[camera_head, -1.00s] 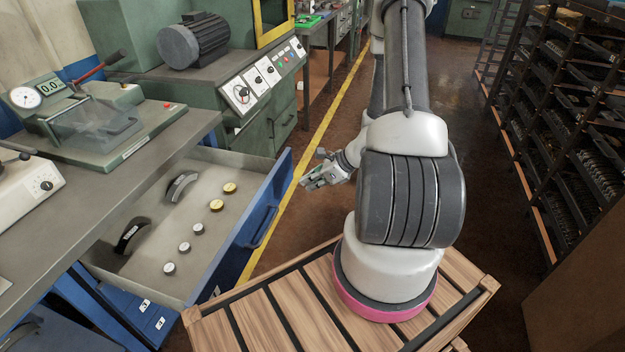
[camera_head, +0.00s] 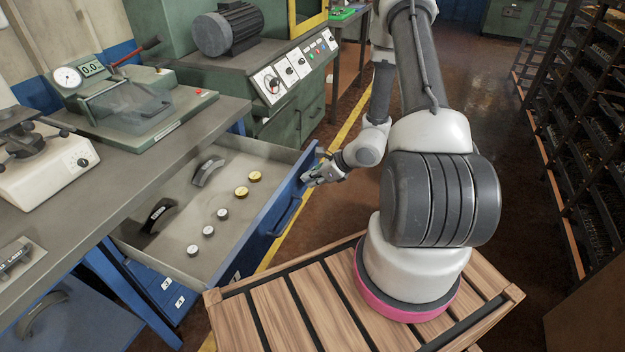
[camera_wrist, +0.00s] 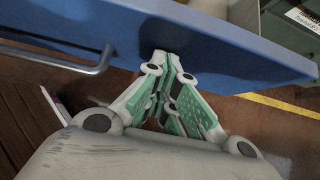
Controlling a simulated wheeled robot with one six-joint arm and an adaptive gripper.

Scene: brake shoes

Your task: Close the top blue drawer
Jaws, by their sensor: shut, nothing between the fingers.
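The top blue drawer (camera_head: 262,229) is pulled far out from under the grey workbench in the head view. It holds two dark curved brake shoes (camera_head: 158,214) and (camera_head: 207,172), two yellow round pieces and several silver ones. Its bar handle (camera_head: 285,216) is on the blue front; the handle also shows at the left in the wrist view (camera_wrist: 88,68). My gripper (camera_head: 306,181) is shut and empty, close to the outer face of the drawer front near its far end. In the wrist view my fingertips (camera_wrist: 168,55) are at the blue front, right of the handle; contact is unclear.
The workbench (camera_head: 185,140) carries a gauge device (camera_head: 130,100) and a white instrument (camera_head: 50,165). A green machine (camera_head: 290,75) stands beyond the drawer. Shelving (camera_head: 585,120) lines the right. Open floor lies between.

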